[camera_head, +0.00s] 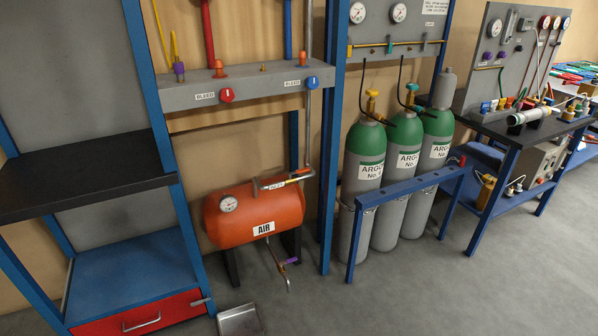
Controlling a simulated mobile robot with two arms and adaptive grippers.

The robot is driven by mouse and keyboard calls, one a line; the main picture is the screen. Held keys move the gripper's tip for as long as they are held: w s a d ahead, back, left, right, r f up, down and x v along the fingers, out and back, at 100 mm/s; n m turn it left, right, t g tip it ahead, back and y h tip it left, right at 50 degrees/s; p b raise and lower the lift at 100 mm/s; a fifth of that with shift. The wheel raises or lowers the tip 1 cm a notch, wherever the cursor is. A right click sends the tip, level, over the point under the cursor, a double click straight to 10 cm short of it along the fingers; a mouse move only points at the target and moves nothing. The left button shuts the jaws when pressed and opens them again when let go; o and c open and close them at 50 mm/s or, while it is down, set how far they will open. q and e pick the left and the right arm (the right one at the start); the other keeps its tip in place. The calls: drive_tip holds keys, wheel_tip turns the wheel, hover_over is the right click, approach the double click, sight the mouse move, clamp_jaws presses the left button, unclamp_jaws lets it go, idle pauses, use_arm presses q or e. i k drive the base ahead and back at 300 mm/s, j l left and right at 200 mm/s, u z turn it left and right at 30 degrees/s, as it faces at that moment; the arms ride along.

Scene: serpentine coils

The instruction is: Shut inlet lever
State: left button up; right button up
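The orange-red AIR tank (240,232) lies on dark legs near the middle of the view. A metal pipe (308,130) comes down from the grey panel and meets a short pipe with a small label above the tank's right end. A small red-and-yellow fitting (300,172) sits there and looks like the inlet lever; its label and exact angle are too small to read. A purple lever (291,261) is on the thin outlet pipe (283,270) below the tank. Neither of my grippers is in view.
Blue frame posts (330,150) stand right of the tank. Argon cylinders (364,165) stand behind a blue rail (410,187). A black shelf (80,175) and red drawer (140,315) are at left. A metal tray (240,322) lies on the floor.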

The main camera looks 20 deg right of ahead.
sight(304, 170)
drive_tip(key=i+l, duration=0.4)
drive_tip(key=l, duration=0.15)
drive_tip(key=i+l, duration=0.35)
drive_tip(key=l, duration=0.15)
